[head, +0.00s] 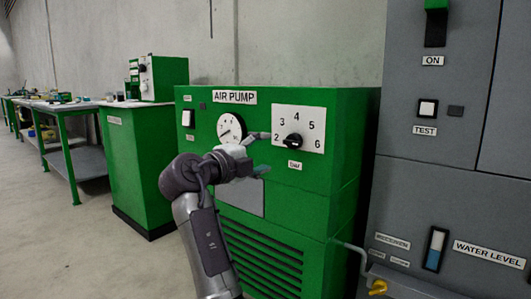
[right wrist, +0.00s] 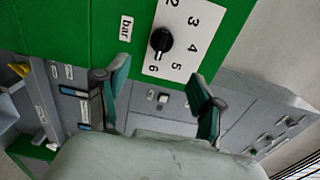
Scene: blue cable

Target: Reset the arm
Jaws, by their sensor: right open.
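My right gripper (head: 262,153) is in front of the green air pump cabinet (head: 345,140), just left of the black pressure knob (head: 293,141). Its fingers are spread apart with nothing between them. In the right wrist view the open fingers (right wrist: 158,80) point toward the cabinet, and the knob (right wrist: 160,40) on its white numbered dial plate (right wrist: 190,40) shows beyond them, apart from the fingers. My right arm rises from the bottom of the head view, bent at the wrist. My left gripper is not in view.
A grey cabinet (head: 410,190) with a green ON switch (head: 436,22), a TEST button (head: 428,108) and a water level gauge (head: 435,249) stands at the right. A round gauge (head: 229,126) sits on the pump. Green workbenches (head: 65,140) line the left; the floor (head: 70,240) there is clear.

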